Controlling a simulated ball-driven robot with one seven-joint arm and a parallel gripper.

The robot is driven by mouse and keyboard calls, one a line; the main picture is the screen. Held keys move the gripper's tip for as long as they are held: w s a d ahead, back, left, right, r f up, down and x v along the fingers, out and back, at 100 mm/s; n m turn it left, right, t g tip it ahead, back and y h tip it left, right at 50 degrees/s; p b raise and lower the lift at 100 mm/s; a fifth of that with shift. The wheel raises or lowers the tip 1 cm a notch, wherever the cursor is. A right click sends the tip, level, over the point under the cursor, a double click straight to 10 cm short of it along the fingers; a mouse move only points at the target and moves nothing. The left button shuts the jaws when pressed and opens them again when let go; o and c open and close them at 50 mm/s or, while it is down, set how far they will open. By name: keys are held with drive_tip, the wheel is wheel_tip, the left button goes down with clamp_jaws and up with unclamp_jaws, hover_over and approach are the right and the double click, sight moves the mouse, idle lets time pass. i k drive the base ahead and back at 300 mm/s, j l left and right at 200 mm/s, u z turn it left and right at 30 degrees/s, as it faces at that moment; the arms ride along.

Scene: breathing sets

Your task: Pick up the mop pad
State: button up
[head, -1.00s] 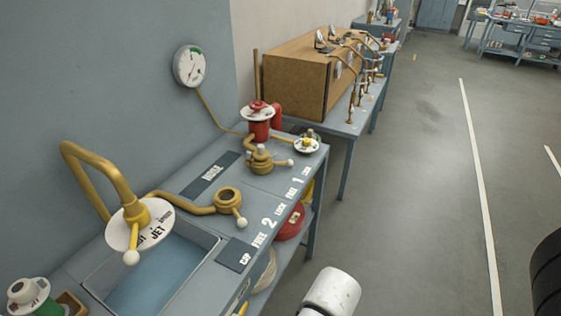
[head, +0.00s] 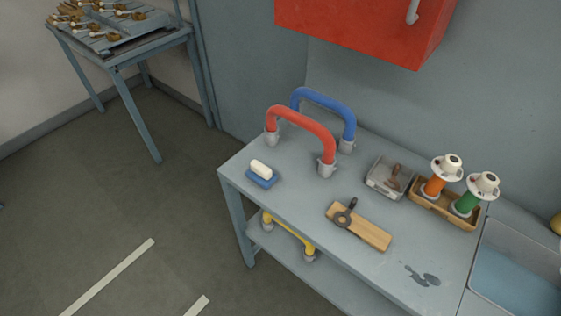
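A small block, white on top with a blue base (head: 263,180), lies on the left end of the grey-blue workbench (head: 300,205). It looks most like the mop pad, though I cannot be sure.
Red (head: 305,120) and blue (head: 325,99) curved pipes stand behind the block. A metal tray (head: 372,184), a wooden board (head: 372,234) and a dark wet patch (head: 421,276) are farther right. A red cabinet (head: 360,28) hangs above. Floor is open at left.

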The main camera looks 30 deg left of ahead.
sight(258, 173)
drive_tip(key=u, duration=1)
